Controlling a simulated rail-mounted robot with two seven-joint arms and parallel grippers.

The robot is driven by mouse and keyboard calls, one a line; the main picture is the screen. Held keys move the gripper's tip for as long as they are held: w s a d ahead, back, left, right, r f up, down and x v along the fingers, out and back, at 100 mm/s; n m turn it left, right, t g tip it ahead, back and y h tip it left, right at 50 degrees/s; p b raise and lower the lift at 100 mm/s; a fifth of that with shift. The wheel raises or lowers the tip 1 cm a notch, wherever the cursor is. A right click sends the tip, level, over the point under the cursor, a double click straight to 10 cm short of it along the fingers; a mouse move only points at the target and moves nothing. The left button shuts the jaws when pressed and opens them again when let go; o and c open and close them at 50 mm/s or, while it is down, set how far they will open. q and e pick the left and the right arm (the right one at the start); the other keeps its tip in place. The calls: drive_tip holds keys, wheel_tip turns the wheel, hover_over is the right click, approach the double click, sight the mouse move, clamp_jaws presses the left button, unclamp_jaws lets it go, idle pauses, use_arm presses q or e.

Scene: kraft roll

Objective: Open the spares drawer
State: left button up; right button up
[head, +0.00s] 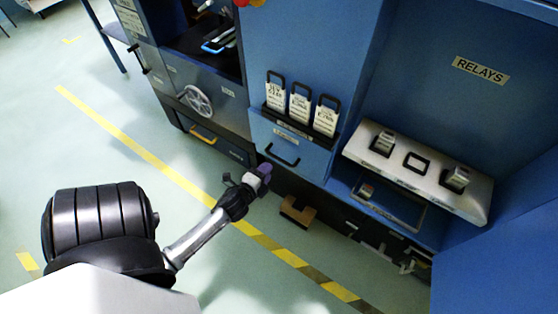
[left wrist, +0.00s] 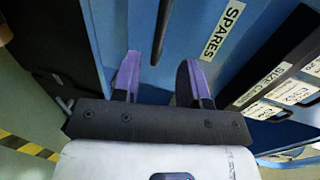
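The spares drawer (head: 290,143) is a blue front with a black bar handle (head: 281,159), under a shelf of tags in the head view. It looks shut. In the left wrist view its SPARES label (left wrist: 222,30) is readable, and the dark handle (left wrist: 161,28) stands ahead of the fingertips, roughly in line with the gap between them. My left gripper (head: 264,172) is just below and left of the handle in the head view. In the left wrist view its purple fingers (left wrist: 158,75) are apart with nothing between them. My right gripper is not in view.
Tags with black loops (head: 300,106) stand on the shelf above the drawer. A grey cabinet (head: 200,95) with a wheel is to the left. A white relay panel (head: 415,170) juts out at right. A brown block (head: 297,212) lies on the floor below. The floor at left is open.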

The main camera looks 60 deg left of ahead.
sight(279, 158)
use_arm(q)
drive_tip(key=b+x, duration=0.3)
drive_tip(key=x, duration=0.5)
drive_tip(key=shift+w+a, duration=0.15)
drive_tip(key=shift+w, duration=0.1)
clamp_jaws()
